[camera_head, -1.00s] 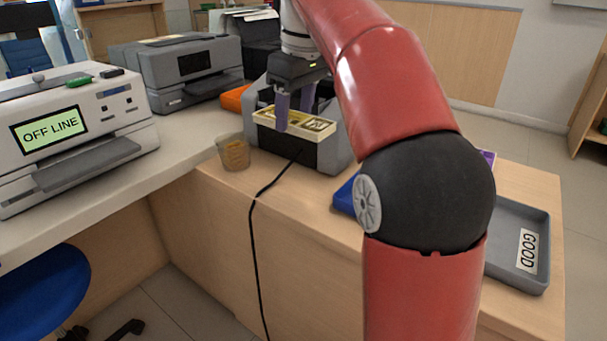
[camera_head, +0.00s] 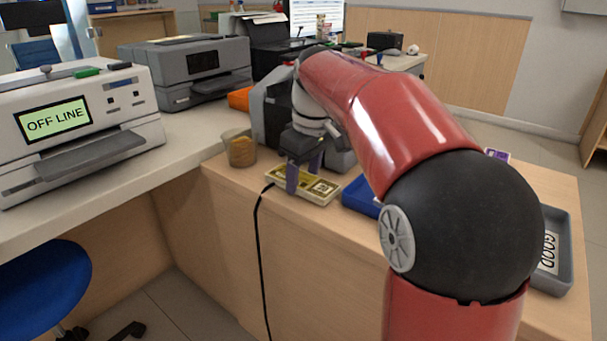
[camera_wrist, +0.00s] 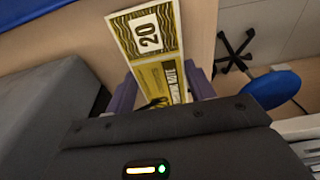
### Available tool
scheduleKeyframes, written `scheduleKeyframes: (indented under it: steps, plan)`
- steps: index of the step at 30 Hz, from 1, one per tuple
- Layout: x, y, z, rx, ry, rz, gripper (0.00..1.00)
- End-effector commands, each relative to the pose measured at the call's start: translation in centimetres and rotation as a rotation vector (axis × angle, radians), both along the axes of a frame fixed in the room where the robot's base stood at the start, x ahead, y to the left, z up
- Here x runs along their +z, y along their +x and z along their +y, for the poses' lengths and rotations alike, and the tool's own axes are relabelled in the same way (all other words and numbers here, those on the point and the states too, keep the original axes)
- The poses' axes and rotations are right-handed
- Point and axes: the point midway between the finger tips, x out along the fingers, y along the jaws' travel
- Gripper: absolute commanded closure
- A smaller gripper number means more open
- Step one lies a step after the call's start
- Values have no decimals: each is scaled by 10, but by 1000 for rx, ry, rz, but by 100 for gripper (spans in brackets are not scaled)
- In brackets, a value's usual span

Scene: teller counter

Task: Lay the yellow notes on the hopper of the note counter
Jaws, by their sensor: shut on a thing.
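The yellow notes (camera_head: 322,190) are a flat banded bundle, marked 20 in the wrist view (camera_wrist: 150,38). My gripper (camera_head: 303,172) is shut on the bundle, with purple fingers on either side of its middle. The notes are held level at the front edge of the wooden counter; their height above it is hard to tell. The grey note counter (camera_head: 268,118) stands just behind my gripper, and its grey body fills the left of the wrist view (camera_wrist: 45,115). My arm hides much of the machine, including its hopper.
A tub (camera_head: 240,150) stands left of the notes, and a black cable (camera_head: 258,240) hangs over the front edge. A blue tray (camera_head: 360,197) lies to the right, with a grey GOOD tray (camera_head: 562,275) further right. An OFF LINE machine (camera_head: 75,125) stands at left.

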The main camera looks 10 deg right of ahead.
Motion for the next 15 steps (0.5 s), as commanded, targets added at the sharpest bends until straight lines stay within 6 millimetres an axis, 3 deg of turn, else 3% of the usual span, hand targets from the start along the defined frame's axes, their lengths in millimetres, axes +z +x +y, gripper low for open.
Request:
scheduleKeyframes:
  steps: [7, 8, 12, 15]
  plan:
    - [-4, 0, 0, 0, 0, 0, 69]
    - [-3, 0, 0, 0, 0, 0, 44]
    - [-3, 0, 0, 0, 0, 0, 25]
    - [-3, 0, 0, 0, 0, 0, 24]
